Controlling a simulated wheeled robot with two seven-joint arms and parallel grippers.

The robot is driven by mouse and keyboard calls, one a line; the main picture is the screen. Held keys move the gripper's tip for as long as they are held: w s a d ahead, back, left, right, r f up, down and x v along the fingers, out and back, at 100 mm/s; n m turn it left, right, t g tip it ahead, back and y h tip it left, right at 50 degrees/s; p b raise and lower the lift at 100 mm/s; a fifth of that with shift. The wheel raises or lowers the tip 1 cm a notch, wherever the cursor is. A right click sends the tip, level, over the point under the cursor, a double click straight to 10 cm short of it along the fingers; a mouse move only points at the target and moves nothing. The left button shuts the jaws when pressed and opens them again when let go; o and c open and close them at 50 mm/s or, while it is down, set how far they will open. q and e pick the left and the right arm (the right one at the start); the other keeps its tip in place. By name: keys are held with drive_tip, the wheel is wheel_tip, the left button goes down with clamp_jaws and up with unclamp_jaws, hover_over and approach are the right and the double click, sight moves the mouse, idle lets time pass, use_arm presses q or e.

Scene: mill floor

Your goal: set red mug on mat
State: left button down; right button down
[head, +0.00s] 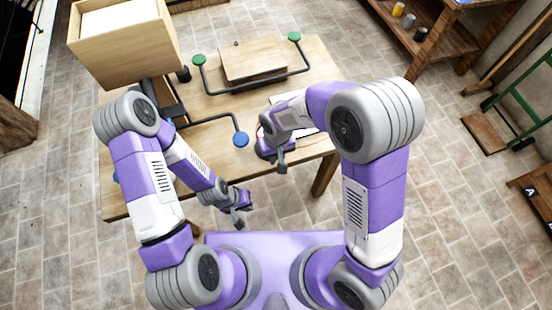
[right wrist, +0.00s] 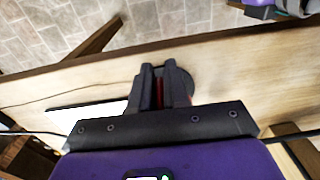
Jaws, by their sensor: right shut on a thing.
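My right gripper (head: 277,157) is over the near right part of the wooden table. In the right wrist view its two dark fingers (right wrist: 165,85) are shut on the red mug (right wrist: 188,87), which shows only as a thin red strip between and beside them. A red edge (head: 259,132) shows beside the gripper in the head view.
The table (head: 222,104) carries a wooden box (head: 253,62), a dark bar frame with green knobs (head: 294,37) and a blue knob (head: 240,139). A white sheet (right wrist: 88,112) lies near my right gripper. A large open box (head: 125,50) stands at the upper left.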

drive_tip(key=shift+f, duration=1.25)
drive_tip(key=shift+f+b, duration=0.2)
drive_tip(key=shift+b, duration=0.15)
drive_tip(key=c, duration=1.1)
unclamp_jaws()
drive_tip(key=shift+r, duration=0.25)
wheel_tip(320, 180, up, 12)
drive_tip(key=p, duration=0.2)
drive_tip(key=shift+d+p, duration=0.15)
drive_tip(key=shift+p, duration=0.25)
